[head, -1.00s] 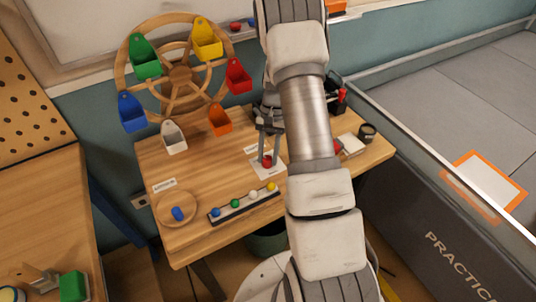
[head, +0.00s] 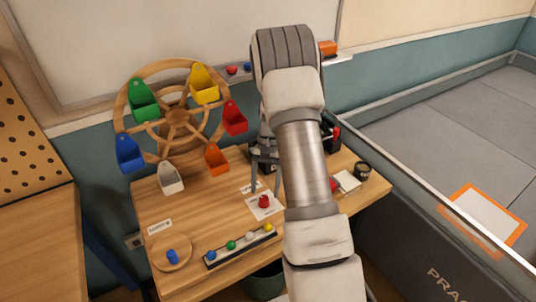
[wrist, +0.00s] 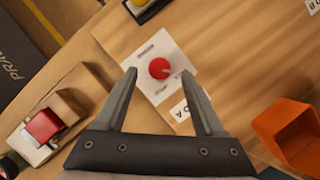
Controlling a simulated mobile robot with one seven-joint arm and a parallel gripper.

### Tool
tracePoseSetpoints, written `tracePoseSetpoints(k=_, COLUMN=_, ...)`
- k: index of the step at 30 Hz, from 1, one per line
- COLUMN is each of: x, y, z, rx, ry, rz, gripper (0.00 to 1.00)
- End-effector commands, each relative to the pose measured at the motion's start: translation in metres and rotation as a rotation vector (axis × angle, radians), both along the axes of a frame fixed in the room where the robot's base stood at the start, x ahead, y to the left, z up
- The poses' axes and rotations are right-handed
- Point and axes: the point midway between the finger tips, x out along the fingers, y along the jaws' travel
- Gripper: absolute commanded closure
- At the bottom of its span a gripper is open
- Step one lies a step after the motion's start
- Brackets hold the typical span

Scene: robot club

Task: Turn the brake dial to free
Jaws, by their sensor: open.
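The brake dial is a red round knob (head: 264,202) on a white plate on the wooden table. In the wrist view the red knob (wrist: 159,68) shows whole, with a small pale pointer mark toward the lower right. The markings on its plate (wrist: 146,47) are too small to read. My gripper (head: 265,187) is open and empty above the knob, pointing down. In the wrist view its fingertips (wrist: 159,74) lie either side of the knob in the picture, apart from it.
A wooden wheel (head: 178,119) with several coloured buckets stands behind left. A rack (head: 240,246) of coloured balls and a round wooden disc (head: 172,252) with a blue knob lie in front. A red block (wrist: 45,125) on a wooden base sits to the dial's right in the head view.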

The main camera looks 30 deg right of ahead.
Motion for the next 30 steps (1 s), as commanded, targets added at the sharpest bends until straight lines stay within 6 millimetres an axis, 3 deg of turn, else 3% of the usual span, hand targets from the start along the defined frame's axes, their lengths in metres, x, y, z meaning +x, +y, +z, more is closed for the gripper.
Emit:
tracePoseSetpoints(k=9, x=0.024, y=-0.021, z=0.075, rx=-0.003, ry=-0.006, rz=0.001, gripper=0.29)
tracePoseSetpoints(k=15, x=0.035, y=-0.032, z=0.113, rx=-0.003, ry=-0.004, rz=0.000, gripper=0.29)
tracePoseSetpoints(k=21, x=0.041, y=-0.037, z=0.132, rx=-0.001, ry=-0.001, rz=0.000, gripper=0.29)
tracePoseSetpoints(k=30, x=0.041, y=-0.038, z=0.135, rx=0.000, ry=-0.001, rz=0.001, gripper=0.29)
